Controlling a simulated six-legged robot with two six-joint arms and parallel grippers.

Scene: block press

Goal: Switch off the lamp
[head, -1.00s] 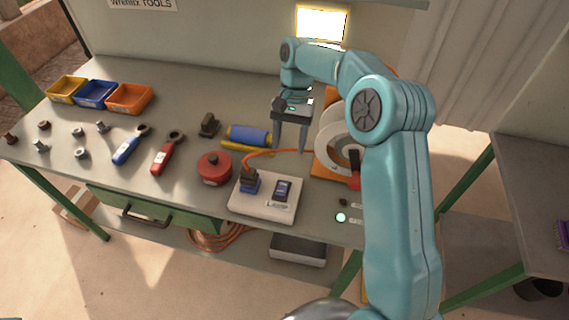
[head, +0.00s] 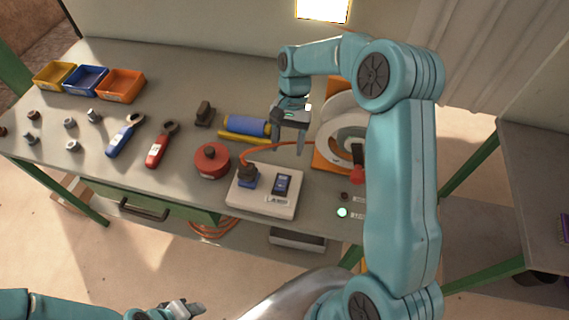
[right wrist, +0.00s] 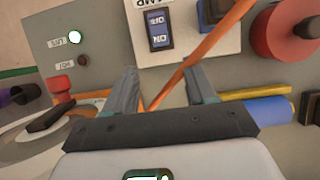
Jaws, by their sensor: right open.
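The lamp (head: 323,9) is a bright lit panel at the top of the head view. A white switch box (head: 262,207) labelled LAMP lies on the bench with a dark blue rocker switch (head: 282,185); the switch also shows in the right wrist view (right wrist: 159,30). An orange cord with a plug sits on the box's left part. My right gripper (head: 290,148) is above the bench behind the box, pointing down, open and empty. In the right wrist view its fingers (right wrist: 163,80) are apart, short of the switch. My left gripper (head: 185,309) is at the bottom edge, partly cut off; its jaw opening is unclear.
A red round tin (head: 212,162) stands left of the box. A blue roll (head: 247,126) lies behind it.

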